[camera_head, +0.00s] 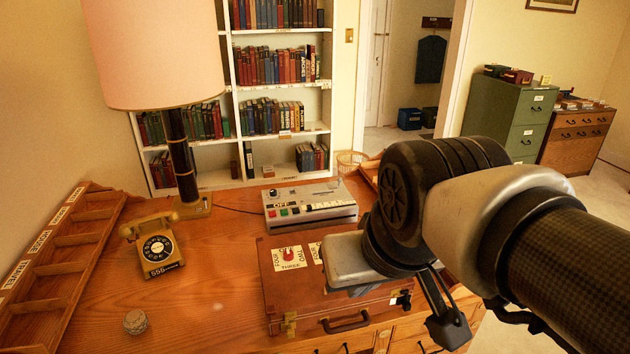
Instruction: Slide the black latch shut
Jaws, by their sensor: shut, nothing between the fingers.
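A brown briefcase (283,300) lies shut on the wooden desk, with stickers on its lid and a dark handle (346,322) on its front. A brass clasp (289,323) sits at its front left. My arm hides the briefcase's back right part.
A grey machine with coloured buttons (310,206) stands behind the briefcase. A yellow telephone (155,249), a lamp (180,150) and a wooden rack (70,255) are at left. The desk between is clear.

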